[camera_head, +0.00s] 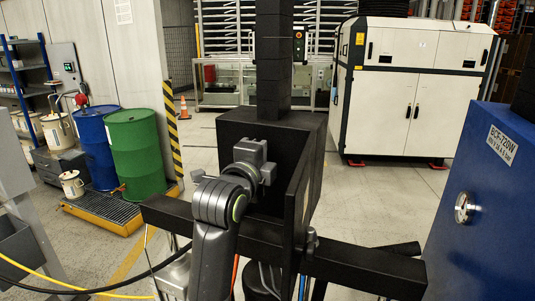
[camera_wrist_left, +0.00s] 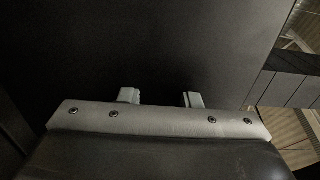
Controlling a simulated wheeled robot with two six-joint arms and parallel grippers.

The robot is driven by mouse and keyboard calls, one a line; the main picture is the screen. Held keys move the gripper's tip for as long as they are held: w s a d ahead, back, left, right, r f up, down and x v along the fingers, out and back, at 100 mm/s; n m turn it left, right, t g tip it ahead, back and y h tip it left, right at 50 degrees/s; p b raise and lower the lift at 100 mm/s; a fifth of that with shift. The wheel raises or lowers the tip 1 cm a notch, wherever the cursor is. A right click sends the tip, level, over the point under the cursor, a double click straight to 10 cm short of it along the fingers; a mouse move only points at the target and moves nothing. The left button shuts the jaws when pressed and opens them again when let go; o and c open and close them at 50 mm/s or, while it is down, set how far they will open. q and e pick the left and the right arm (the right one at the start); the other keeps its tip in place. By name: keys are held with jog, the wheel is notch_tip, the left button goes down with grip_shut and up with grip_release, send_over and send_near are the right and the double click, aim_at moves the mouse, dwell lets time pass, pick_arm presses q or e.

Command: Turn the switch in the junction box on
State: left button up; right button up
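A small grey wall box (camera_head: 66,62) with a dark front panel hangs on the left wall, above the blue drum, in the head view. It may be the junction box; its switch is too small to read. My left gripper (camera_wrist_left: 161,98) shows in the left wrist view with its two fingertips well apart and nothing between them. A plain dark surface fills most of that view beyond the fingers; I cannot tell how far off it is. A grey arm of mine stands in the middle of the head view, its gripper not distinguishable. My right gripper is not in view.
A blue drum (camera_head: 97,147) and a green drum (camera_head: 136,152) stand on a yellow-edged grate (camera_head: 103,209) below the wall box. A blue cabinet (camera_head: 480,215) is close at right. A white machine (camera_head: 405,95) stands at the back. Floor between is open.

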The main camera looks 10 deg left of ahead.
pick_arm(q)
grip_shut()
jog(key=shift+m+b, duration=0.9)
jog(key=shift+m, duration=1.1)
jog(key=shift+m+b, duration=0.95)
jog(key=shift+m, duration=1.05)
